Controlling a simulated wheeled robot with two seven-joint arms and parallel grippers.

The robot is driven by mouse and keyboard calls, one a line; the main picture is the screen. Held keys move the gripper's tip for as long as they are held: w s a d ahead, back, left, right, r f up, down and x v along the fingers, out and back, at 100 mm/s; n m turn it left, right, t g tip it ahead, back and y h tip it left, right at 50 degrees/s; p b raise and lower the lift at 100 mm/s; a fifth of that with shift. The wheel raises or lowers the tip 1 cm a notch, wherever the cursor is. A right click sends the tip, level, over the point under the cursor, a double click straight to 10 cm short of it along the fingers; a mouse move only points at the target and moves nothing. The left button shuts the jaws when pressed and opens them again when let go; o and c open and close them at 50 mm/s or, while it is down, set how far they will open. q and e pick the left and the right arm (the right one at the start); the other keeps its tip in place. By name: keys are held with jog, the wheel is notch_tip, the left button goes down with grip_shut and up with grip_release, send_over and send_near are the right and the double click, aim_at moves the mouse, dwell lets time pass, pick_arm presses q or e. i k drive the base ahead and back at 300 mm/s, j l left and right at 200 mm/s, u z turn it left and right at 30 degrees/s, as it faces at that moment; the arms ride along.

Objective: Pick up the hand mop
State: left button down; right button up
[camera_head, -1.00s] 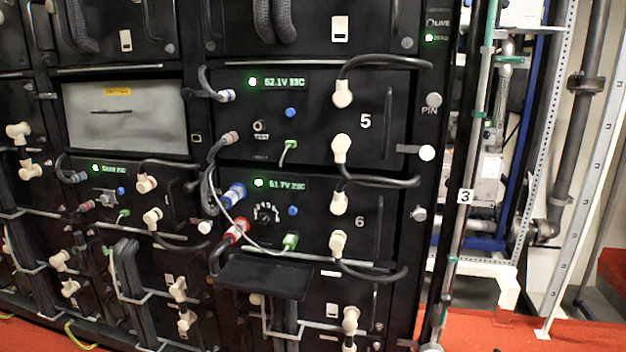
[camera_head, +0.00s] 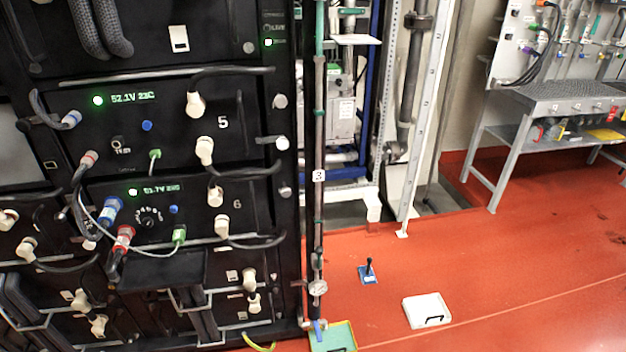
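A small flat blue pad with a black upright handle (camera_head: 368,274) lies on the red floor, to the right of the battery rack. It looks like the hand mop, but it is small in view and I cannot be certain. Nothing touches it. Neither of my grippers is in view.
The black battery rack (camera_head: 258,120) fills the left side. A white square item with a dark handle (camera_head: 427,311) and a green one (camera_head: 334,338) lie on the red floor (camera_head: 500,270). A grey workbench (camera_head: 572,98) stands at the back right.

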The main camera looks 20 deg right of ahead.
aim_at(366, 273)
jog(key=z, duration=1.2)
